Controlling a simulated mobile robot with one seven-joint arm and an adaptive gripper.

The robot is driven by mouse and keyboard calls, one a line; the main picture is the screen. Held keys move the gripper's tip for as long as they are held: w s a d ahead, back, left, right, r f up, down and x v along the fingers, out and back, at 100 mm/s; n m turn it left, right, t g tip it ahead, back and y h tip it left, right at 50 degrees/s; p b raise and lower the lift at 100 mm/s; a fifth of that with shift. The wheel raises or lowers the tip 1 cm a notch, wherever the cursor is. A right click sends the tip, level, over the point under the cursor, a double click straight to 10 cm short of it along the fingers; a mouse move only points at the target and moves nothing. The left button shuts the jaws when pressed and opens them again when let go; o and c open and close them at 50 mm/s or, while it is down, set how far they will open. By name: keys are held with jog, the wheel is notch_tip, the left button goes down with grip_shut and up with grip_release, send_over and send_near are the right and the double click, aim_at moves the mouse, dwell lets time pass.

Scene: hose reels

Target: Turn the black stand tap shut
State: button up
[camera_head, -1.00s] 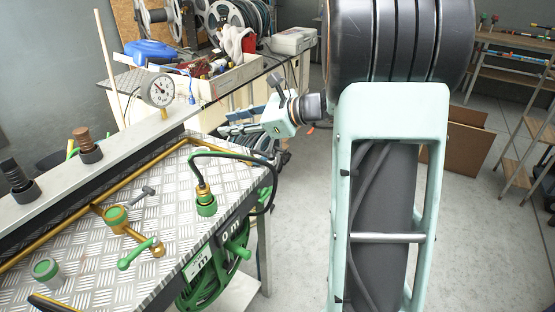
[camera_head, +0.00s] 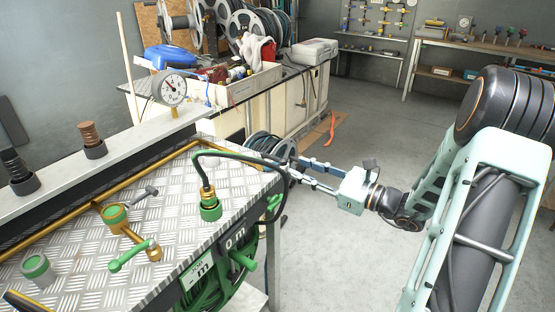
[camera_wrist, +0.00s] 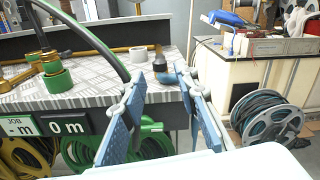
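A tap with a dark grey lever handle (camera_head: 144,193) stands on the brass pipe on the metal-plated bench. It is the darkest-handled tap I see; its base has a green ring (camera_head: 115,216). In the wrist view a dark handle (camera_wrist: 160,62) shows at the bench's edge, seemingly the same one. A second tap with a green lever (camera_head: 130,256) sits nearer. My gripper (camera_head: 285,167) is open and empty, beyond the bench's right edge, well apart from the taps. Its blue finger pads show spread in the wrist view (camera_wrist: 162,88).
A black hose (camera_head: 240,157) rises from a green-and-brass fitting (camera_head: 209,207) and loops over the bench's right edge, between my gripper and the taps. A pressure gauge (camera_head: 172,89) stands on the rear ledge. A green hose reel (camera_head: 215,285) hangs below. Floor to the right is clear.

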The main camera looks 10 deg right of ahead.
aim_at(285, 163)
jog(key=x, duration=0.8)
jog(key=shift+w+a, duration=0.15)
jog(key=shift+a, duration=0.05)
grip_shut()
